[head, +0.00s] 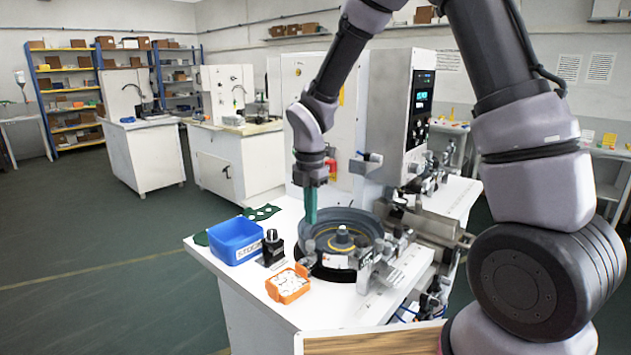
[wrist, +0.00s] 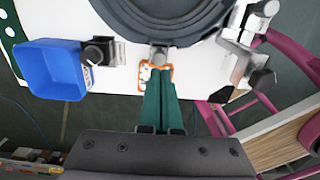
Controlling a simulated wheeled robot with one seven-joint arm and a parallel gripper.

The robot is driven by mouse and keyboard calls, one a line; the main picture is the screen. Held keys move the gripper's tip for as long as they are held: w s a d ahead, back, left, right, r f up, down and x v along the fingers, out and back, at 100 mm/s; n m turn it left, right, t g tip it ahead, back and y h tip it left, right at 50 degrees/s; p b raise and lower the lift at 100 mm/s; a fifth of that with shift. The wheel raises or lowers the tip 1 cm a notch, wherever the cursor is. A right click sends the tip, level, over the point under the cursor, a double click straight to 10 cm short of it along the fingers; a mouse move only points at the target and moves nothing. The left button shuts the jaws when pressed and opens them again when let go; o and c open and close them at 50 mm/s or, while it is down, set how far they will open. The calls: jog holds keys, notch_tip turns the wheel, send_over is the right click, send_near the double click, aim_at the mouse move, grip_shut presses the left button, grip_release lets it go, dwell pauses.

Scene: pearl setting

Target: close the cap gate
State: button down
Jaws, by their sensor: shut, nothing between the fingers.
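My gripper (head: 311,220) points down at the left rim of the round grey bowl (head: 372,222) on the white bench. Its green fingers are together and empty; they also show in the wrist view (wrist: 159,78). The wrist view shows the bowl's dark rim (wrist: 165,30) beyond the fingertips. A small metal block (wrist: 158,52) sits at that rim, just past the fingertips; I cannot tell whether they touch it. I cannot tell for sure which part is the cap gate, nor whether it stands open or shut.
A blue bin (head: 236,240), a black fixture (head: 272,249) and an orange tray (head: 288,285) stand left and in front of the bowl. Metal fittings (head: 400,210) and a tall control cabinet (head: 390,105) crowd its right and back.

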jog(key=s+d+r+m+t, duration=0.1)
jog(key=d+r+m, duration=0.25)
jog(key=r, duration=0.45)
jog(key=s+d+r+m+t, duration=0.1)
jog(key=d+r+m, duration=0.25)
jog(key=r, duration=0.45)
jog(key=s+d+r+m+t+y, duration=0.1)
jog(key=s+d+r+m, duration=0.4)
jog(key=m, duration=0.7)
jog(key=s+d+r+m+t+y, duration=0.1)
jog(key=s+d+r+m+t, duration=0.3)
jog(key=s+d+m, duration=0.3)
jog(key=d+r+m, duration=0.1)
jog(key=m, duration=0.4)
jog(key=shift+s, duration=0.3)
